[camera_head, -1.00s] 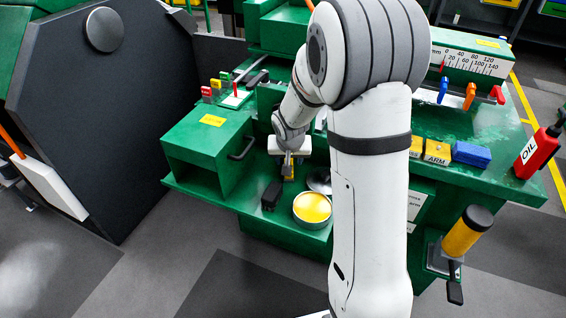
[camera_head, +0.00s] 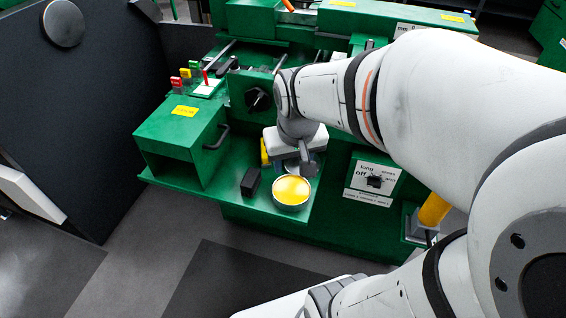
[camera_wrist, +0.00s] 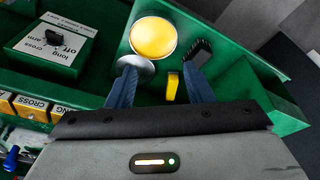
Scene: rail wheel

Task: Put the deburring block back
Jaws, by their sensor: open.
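A small yellow block (camera_wrist: 172,86) stands on the green shelf; only its edge shows in the head view (camera_head: 265,152), beside my wrist. I cannot tell for sure whether it is the deburring block. My gripper (camera_wrist: 160,70) is open, its two blue fingers spread with the yellow block seen between them, not gripped. A black brush-like block (camera_wrist: 198,55) lies near the right finger, and also shows in the head view (camera_head: 251,181). The left finger partly covers a round metal lid (camera_wrist: 136,67). In the head view, my gripper (camera_head: 304,166) is over the shelf near the tin.
An open tin of yellow paste (camera_head: 292,192) stands at the shelf's front edge. A green open-fronted box (camera_head: 178,132) is to the left. A switch panel (camera_head: 375,180) is to the right. Yellow labelled blocks (camera_wrist: 30,106) sit at the left in the wrist view.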

